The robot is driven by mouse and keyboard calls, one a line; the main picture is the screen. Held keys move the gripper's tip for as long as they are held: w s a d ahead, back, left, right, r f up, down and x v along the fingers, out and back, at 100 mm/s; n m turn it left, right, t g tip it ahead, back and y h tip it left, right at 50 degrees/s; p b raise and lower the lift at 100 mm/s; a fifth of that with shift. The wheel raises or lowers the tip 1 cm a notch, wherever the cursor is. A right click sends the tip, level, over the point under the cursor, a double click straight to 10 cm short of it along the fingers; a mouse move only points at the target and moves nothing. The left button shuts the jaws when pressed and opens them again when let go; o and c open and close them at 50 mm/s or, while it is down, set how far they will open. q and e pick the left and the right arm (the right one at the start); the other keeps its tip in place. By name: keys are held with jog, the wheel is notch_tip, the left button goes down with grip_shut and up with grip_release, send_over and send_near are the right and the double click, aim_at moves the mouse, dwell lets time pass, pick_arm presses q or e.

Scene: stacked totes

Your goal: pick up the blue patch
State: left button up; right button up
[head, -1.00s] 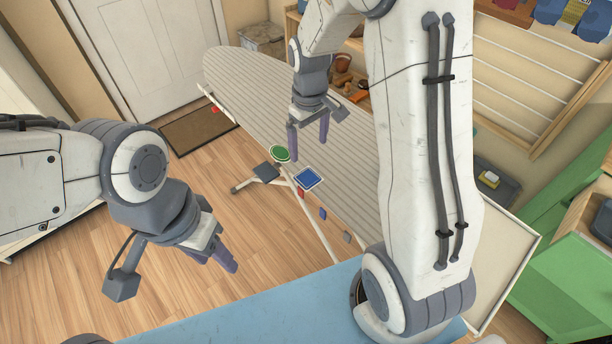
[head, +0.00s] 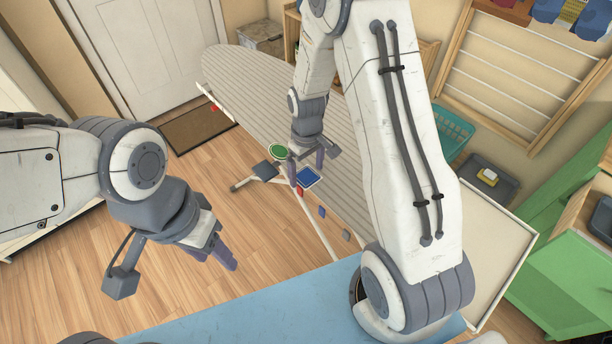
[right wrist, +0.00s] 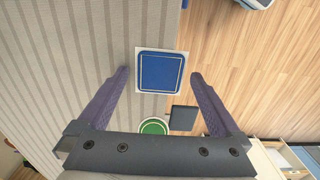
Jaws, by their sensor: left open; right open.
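The blue patch (head: 308,178) is a square with a pale border, lying flat at the near edge of the striped ironing board (head: 262,99). In the right wrist view the blue patch (right wrist: 160,72) lies ahead of and between the fingertips, apart from them. My right gripper (head: 306,170) is open and above the patch; its fingers hide part of the patch in the head view. It also shows in the right wrist view (right wrist: 158,75). My left gripper (head: 212,258) is open and empty, over the wooden floor at the left.
A round green patch (head: 278,151) lies beside the blue one, also in the right wrist view (right wrist: 153,127). A dark square (head: 265,170) is near it. Small red, blue and grey pieces line the board's edge. A teal basket (head: 452,132) stands behind my right arm.

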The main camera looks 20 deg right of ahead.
jog(key=shift+c, duration=0.3)
jog(key=c, duration=1.2)
